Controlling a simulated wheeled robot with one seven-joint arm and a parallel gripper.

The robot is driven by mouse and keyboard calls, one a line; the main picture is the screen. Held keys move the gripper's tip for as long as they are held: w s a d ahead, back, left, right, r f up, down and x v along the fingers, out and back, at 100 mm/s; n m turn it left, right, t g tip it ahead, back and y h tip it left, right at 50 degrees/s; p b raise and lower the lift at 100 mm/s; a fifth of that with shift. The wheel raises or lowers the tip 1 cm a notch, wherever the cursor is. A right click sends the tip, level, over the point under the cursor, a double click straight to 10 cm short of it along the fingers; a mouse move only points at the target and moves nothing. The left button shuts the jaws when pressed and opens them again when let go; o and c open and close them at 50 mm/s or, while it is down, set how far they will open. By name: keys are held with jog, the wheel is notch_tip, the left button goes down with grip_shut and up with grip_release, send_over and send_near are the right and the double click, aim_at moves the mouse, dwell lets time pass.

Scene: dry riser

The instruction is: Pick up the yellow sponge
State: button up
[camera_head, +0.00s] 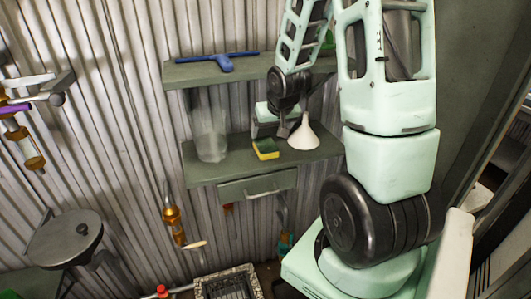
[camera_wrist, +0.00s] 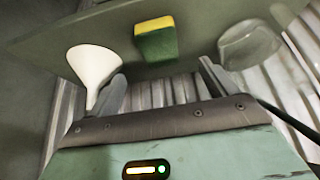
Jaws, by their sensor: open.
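The yellow sponge (camera_head: 266,149) has a green layer and lies on the lower green shelf (camera_head: 215,174), near its front edge. In the wrist view the sponge (camera_wrist: 156,40) shows beyond the fingertips, roughly between them and apart from them.
A white funnel (camera_head: 303,136) stands right of the sponge, close to my gripper. A clear glass vessel (camera_head: 211,135) stands to the left. The upper shelf (camera_head: 185,73) holds a blue squeegee-like tool (camera_head: 222,62). A drawer (camera_head: 256,187) hangs below the lower shelf.

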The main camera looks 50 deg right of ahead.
aim_at(266, 144)
jog(key=shift+p+x, duration=1.2)
jog(key=shift+x, duration=3.7)
jog(key=shift+w+d, duration=0.1)
jog(key=shift+r, duration=0.1)
jog(key=c, duration=1.1)
jog(key=shift+c, duration=0.2)
jog(key=shift+r, duration=0.15)
